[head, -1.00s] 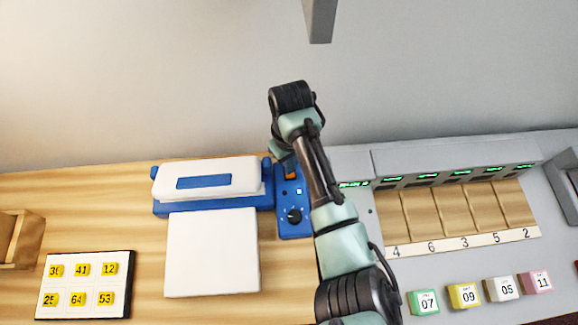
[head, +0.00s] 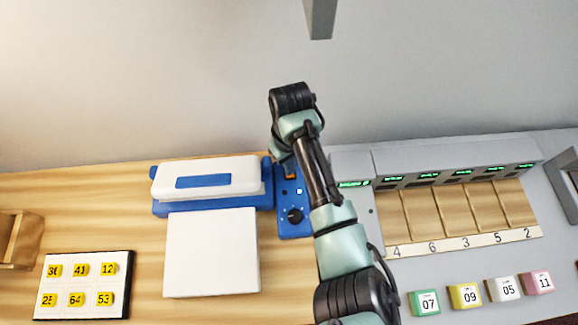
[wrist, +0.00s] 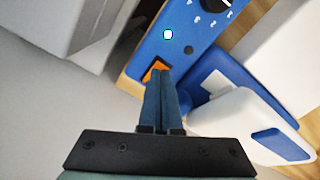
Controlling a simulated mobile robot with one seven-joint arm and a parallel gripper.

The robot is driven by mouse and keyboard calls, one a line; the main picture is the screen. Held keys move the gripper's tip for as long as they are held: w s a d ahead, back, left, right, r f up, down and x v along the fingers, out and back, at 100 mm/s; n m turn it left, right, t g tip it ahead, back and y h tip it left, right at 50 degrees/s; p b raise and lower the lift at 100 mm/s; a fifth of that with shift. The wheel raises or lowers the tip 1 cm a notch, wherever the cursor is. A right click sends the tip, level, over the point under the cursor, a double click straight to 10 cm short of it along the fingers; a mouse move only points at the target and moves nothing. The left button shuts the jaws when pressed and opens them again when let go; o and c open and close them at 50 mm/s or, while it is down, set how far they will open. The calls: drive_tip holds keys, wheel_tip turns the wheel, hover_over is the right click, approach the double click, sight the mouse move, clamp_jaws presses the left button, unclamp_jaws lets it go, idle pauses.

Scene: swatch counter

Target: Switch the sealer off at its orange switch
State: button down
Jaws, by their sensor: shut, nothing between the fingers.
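The sealer (head: 212,205) is blue with a white top bar, left of my arm in the head view. Its blue control panel (head: 296,229) has a black knob (head: 295,215), a small pale bright light (head: 299,191) and the orange switch (head: 291,173), partly hidden by my arm. In the wrist view the orange switch (wrist: 154,70) shows at the panel's end, partly covered by my fingertips. My gripper (wrist: 162,74) is shut and empty, its tips over or against the switch; I cannot tell if they touch. The switch's position is unclear.
A white plate (head: 211,252) lies in front of the sealer. A grey unit (head: 450,155) with green displays and numbered slots stands right of my arm, with several coloured blocks before it. A board of yellow number tiles (head: 85,262) lies at left.

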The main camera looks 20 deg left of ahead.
drive_tip(key=shift+f+b, duration=0.4)
drive_tip(key=shift+f, duration=0.25)
drive_tip(key=shift+s+r, duration=0.1)
drive_tip(key=shift+r, duration=0.05)
wheel_tip(320, 180, up, 7)
drive_tip(key=p, duration=0.7)
idle(0.8)
